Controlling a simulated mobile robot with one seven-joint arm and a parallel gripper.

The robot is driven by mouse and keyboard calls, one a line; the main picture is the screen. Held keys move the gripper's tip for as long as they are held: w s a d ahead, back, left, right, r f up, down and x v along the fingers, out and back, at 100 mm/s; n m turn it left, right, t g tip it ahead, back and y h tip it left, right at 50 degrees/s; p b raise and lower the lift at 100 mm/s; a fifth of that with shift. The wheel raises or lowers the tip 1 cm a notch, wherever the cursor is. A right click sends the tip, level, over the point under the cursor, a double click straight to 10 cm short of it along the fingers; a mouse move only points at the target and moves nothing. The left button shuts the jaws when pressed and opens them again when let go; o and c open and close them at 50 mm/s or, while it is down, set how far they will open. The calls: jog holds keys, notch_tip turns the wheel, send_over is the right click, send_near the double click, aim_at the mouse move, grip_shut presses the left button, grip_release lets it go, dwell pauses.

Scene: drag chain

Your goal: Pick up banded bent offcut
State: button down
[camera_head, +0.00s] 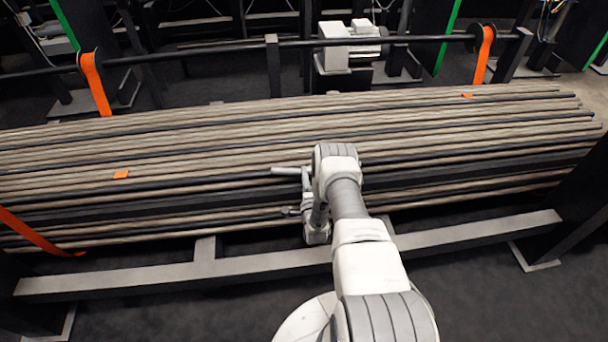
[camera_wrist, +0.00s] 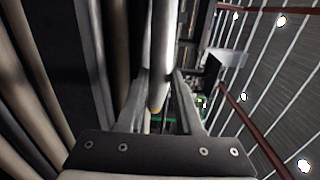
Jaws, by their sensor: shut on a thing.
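In the wrist view my gripper (camera_wrist: 161,76) is shut on a grey rod-like piece, the offcut (camera_wrist: 161,45). The offcut lies between the two fingers and runs away from the camera, with a yellowish patch near its close end. Its bend cannot be made out. In the head view a short light-grey rod (camera_head: 286,171) sticks out to the left of my wrist, above the bundle's front part; I cannot tell for sure that it is the offcut. My fingers are mostly hidden there by the arm.
A long bundle of brown and black bars (camera_head: 130,150) fills the rack. Orange straps (camera_head: 94,84) hang from a dark rail behind it. A grey beam (camera_head: 270,262) runs along the front. In the wrist view, bars (camera_wrist: 75,50) lie close on the left; the right side is freer.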

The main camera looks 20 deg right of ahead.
dwell(0.4)
jog(key=s+a+r+p, duration=0.2)
jog(key=s+r+p, duration=0.1)
jog(key=s+p, duration=0.2)
jog(key=s+a+r+p, duration=0.1)
jog(key=s+r+p, duration=0.3)
jog(key=s+p, duration=0.2)
jog(key=v, duration=0.2)
jog(key=shift+s+r, duration=0.3)
jog(key=shift+a, duration=0.1)
dwell(0.3)
